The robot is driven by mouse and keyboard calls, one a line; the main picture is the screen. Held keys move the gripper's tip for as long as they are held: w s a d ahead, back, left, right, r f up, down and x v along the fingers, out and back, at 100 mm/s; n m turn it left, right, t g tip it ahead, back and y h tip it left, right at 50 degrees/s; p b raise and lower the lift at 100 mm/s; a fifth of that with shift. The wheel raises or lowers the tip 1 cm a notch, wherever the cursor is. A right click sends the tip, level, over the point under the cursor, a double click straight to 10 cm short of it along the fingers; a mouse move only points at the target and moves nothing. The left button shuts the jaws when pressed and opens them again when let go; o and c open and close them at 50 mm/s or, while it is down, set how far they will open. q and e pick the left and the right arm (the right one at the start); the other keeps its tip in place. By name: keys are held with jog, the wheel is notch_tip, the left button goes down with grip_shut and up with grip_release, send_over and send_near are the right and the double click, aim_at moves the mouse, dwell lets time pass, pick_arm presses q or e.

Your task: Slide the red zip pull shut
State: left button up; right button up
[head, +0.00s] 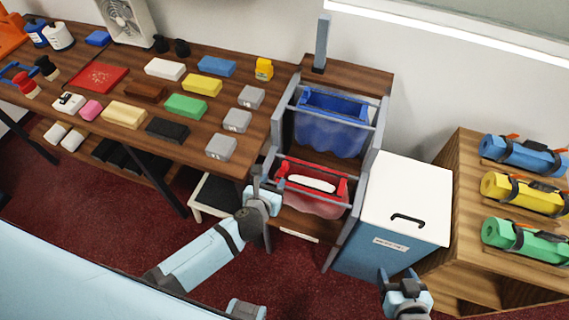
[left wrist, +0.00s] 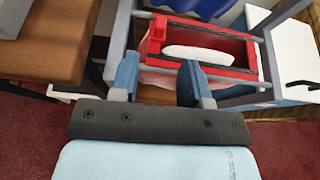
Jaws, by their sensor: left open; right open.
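The red-rimmed pouch (head: 318,204) hangs in the lower bay of a grey rack, its mouth open around a white item (head: 312,184). In the left wrist view a raised red block (left wrist: 154,38) at the left end of the rim looks like the zip pull. My left gripper (head: 262,184) is open, just left of the pouch. In the left wrist view its fingers (left wrist: 158,80) are apart, at the near side of the rim, with nothing clearly between them; contact cannot be told. My right gripper (head: 399,276) is open and empty, in front of the blue bin.
A blue pouch (head: 330,135) hangs behind the red one. The grey rack's posts (head: 366,165) flank both. The wooden table (head: 60,92) with coloured blocks is left. A white-lidded blue bin (head: 408,195) and a shelf of rolled bundles (head: 525,235) stand right.

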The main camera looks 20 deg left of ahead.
aim_at(284, 165)
pick_arm(q)
jog(key=x, duration=1)
jog(key=shift+w+d+f, duration=0.1)
jog(key=shift+w, duration=0.25)
grip_shut()
